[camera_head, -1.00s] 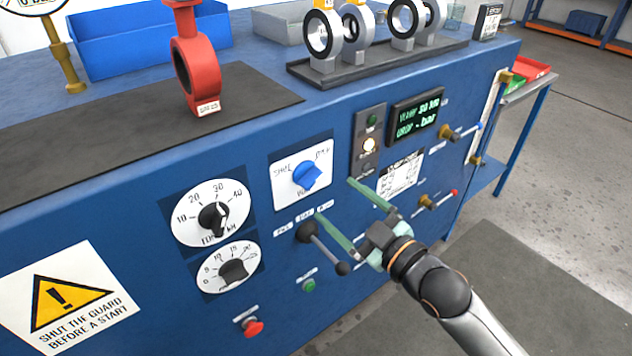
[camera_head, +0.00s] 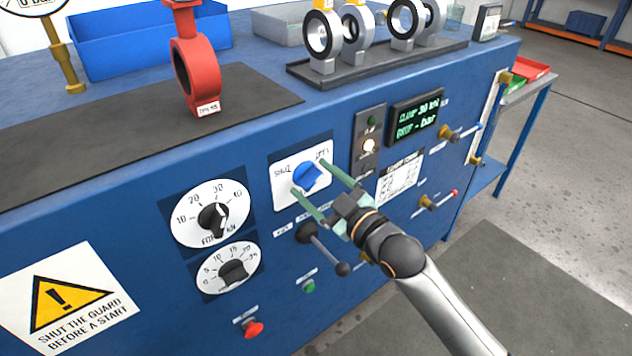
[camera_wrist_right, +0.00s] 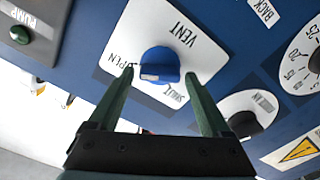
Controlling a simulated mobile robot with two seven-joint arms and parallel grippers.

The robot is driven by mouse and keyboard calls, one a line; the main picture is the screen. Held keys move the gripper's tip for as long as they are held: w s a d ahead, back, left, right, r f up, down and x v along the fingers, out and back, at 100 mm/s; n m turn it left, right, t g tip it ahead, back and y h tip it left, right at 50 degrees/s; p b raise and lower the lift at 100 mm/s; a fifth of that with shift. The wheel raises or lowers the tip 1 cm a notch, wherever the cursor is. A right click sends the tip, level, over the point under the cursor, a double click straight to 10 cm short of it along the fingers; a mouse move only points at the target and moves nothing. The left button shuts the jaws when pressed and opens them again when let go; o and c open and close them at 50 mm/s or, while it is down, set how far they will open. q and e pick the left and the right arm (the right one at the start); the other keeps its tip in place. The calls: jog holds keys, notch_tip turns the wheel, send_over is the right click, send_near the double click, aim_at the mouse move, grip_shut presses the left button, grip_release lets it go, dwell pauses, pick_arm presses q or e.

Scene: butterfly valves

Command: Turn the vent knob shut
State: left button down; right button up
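The vent knob (camera_head: 309,178) is blue and sits on a white plate (camera_head: 286,189) on the blue front panel. In the right wrist view the knob (camera_wrist_right: 160,64) has a pale mark at its lower left, on the side of the word OPEN; SHUT is at lower right on the plate (camera_wrist_right: 192,52). My right gripper (camera_head: 308,177) is open, with one green finger on each side of the knob. In the wrist view its fingertips (camera_wrist_right: 159,72) flank the knob, with gaps visible. My left gripper is not in view.
Two white dials (camera_head: 211,213) are left of the plate. A black lever (camera_head: 323,248) is just below my right gripper. A lamp strip (camera_head: 368,150) and a display (camera_head: 416,115) are to the right. A red valve (camera_head: 194,68) stands on the bench top.

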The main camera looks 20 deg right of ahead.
jog(key=c, duration=1.2)
